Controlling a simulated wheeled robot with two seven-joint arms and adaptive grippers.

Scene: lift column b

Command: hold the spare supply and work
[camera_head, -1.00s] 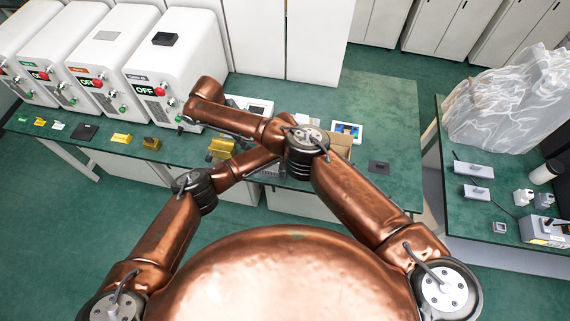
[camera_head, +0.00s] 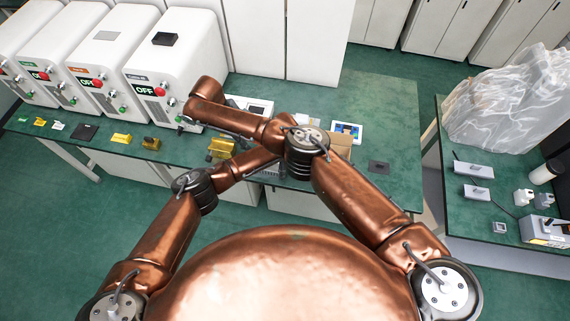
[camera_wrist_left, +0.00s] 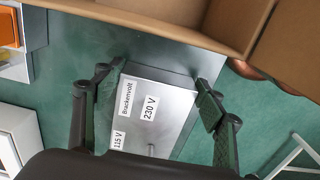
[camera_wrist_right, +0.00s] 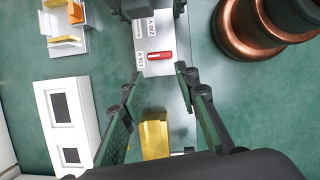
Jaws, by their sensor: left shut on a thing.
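The grey metal supply box, with labels reading 230 V and 115 V, shows in the left wrist view (camera_wrist_left: 170,118). My left gripper (camera_wrist_left: 153,85) is shut on it, one finger on each side. In the right wrist view the box (camera_wrist_right: 166,26) lies ahead of my right gripper (camera_wrist_right: 156,76), with a red switch (camera_wrist_right: 154,56) on its face. The right gripper is open, its fingertips apart with nothing gripped, pointing towards the switch. In the head view my right arm covers much of the work area, and I cannot make out the left gripper there.
An open cardboard carton (camera_wrist_left: 165,12) stands close by the left gripper. A gold block (camera_wrist_right: 155,136) lies below the right gripper. White machines with OFF signs (camera_head: 172,60) line the green bench at left. A clear plastic heap (camera_head: 505,100) covers part of the right bench.

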